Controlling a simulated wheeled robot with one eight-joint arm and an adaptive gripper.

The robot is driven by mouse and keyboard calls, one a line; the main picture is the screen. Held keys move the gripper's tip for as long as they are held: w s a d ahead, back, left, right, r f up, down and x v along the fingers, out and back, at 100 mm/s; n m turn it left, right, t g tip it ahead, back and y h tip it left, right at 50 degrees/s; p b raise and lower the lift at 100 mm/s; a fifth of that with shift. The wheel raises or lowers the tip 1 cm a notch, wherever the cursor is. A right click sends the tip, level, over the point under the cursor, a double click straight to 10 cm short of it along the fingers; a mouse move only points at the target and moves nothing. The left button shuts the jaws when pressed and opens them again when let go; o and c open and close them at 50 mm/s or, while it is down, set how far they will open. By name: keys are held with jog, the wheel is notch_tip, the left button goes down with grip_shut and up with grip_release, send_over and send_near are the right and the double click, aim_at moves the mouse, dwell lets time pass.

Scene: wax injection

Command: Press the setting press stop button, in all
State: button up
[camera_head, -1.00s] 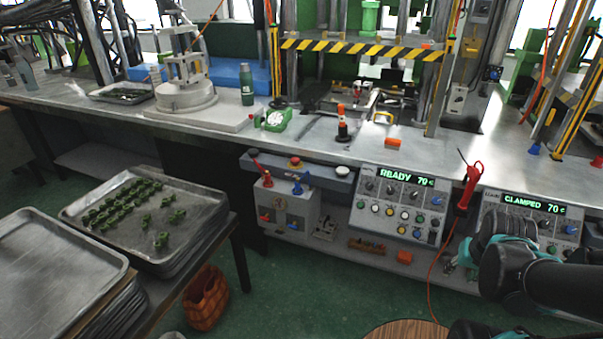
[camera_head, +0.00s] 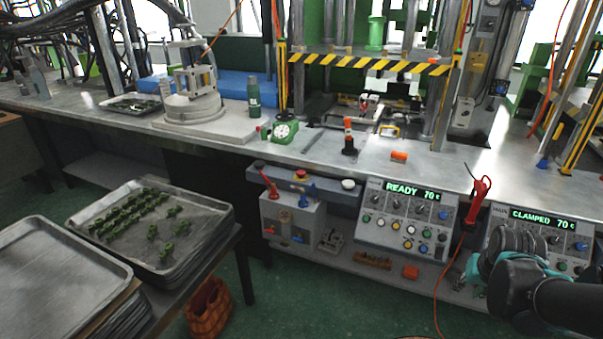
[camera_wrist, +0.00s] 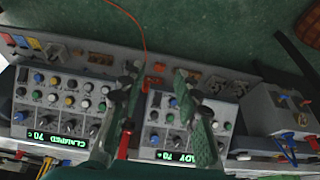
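Two grey control panels stand along the bench front. One panel (camera_head: 405,215) reads READY 70 c in green. The other panel (camera_head: 535,240), further right, reads CLAMPED 70 c. Both carry knobs and small coloured buttons; their labels are too small to read. In the wrist view both appear upside down, the CLAMPED panel (camera_wrist: 60,105) left and the READY panel (camera_wrist: 165,125) in the middle, partly behind a finger. A red button (camera_head: 300,174) sits on a grey bar left of the READY panel. My gripper (camera_head: 474,278) is before the CLAMPED panel's left part; its fingers (camera_wrist: 155,82) are apart and empty.
A red handheld tool (camera_head: 480,188) on an orange cord stands between the panels. A grey box (camera_head: 292,218) with red and blue levers is left of the READY panel. Trays (camera_head: 50,262) fill the front left. Green floor (camera_head: 330,305) is free.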

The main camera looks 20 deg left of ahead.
grip_shut()
dwell(1.2)
